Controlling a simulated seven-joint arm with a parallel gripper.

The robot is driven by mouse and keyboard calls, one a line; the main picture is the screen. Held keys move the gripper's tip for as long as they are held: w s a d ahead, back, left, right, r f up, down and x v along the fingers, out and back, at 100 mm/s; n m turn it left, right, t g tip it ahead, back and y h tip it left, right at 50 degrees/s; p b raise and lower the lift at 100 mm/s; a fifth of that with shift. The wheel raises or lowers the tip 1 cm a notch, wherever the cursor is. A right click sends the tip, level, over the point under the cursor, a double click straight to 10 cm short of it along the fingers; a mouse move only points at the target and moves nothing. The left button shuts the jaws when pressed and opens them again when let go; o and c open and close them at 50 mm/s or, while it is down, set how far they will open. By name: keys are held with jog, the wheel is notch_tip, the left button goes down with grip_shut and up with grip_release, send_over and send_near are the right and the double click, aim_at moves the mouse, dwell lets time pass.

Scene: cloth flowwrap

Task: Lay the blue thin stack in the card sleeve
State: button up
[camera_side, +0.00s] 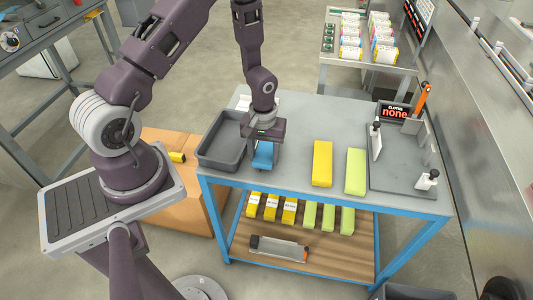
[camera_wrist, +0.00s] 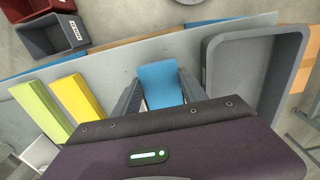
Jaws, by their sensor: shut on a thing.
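My gripper (camera_side: 264,148) is shut on the blue thin stack (camera_side: 263,159) near the front edge of the grey table, just right of the grey tray. In the wrist view the blue stack (camera_wrist: 161,82) sits between the two dark fingers of my gripper (camera_wrist: 160,92). Its far end sticks out past the fingertips, and its near end is hidden by the gripper body. I cannot tell whether it touches the table. A small white thing (camera_side: 243,102) lies behind my gripper, partly hidden; I cannot tell whether it is the card sleeve.
The empty grey tray (camera_side: 207,153) stands at the table's left end. A yellow block (camera_side: 322,163) and a light green block (camera_side: 355,171) lie to the right. Beyond them is a dark board (camera_side: 397,178) with upright fittings and a sign reading "none". The table between gripper and yellow block is clear.

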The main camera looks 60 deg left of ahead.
jog(key=shift+f, duration=1.1)
jog(key=o, duration=1.3)
jog(key=shift+f, duration=0.1)
jog(key=s+d+r+m+t+y, duration=0.1)
jog(key=s+d+r+m, duration=0.1)
jog(key=r, duration=1.2)
jog(key=s+d+r+m+t, duration=0.2)
jog(key=s+r, duration=0.1)
jog(key=r, duration=1.2)
jog(key=s+d+r+m+t, duration=0.1)
jog(key=s+r, duration=0.1)
jog(key=s, duration=0.2)
jog(key=s+d+r+m, duration=0.2)
jog(key=s+r, duration=0.1)
jog(key=s, duration=0.1)
jog(key=s+d+r+m+t+h, duration=0.1)
jog(key=s+d+r+m, duration=0.1)
jog(key=s, duration=0.2)
jog(key=shift+r+t, duration=0.3)
jog(key=shift+r, duration=0.05)
